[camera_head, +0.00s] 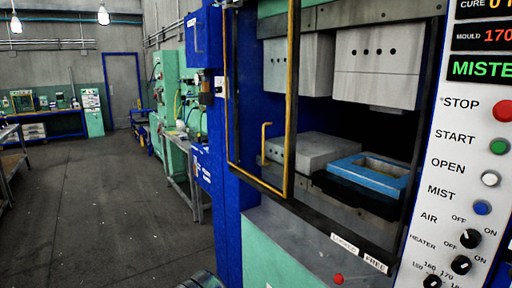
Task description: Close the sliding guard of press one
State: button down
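The sliding guard (290,100) of the near press is a tall yellow-edged frame with a clear pane. It stands at the left side of the press opening, beside the blue column (227,215). A yellow handle (266,142) shows at the guard. The right part of the opening is uncovered. Inside are pale upper blocks (375,75), a lower grey block (310,150) and a blue mould frame (348,163). No press number is readable. My gripper is not in view.
A control panel (460,180) with buttons and knobs stands at the right. Benches and green machines (167,80) line the back and left. The floor (110,210) at left is clear.

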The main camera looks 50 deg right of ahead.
aim_at(290, 2)
jog(key=u, duration=0.05)
jog(key=i, duration=1)
jog(key=z, duration=0.05)
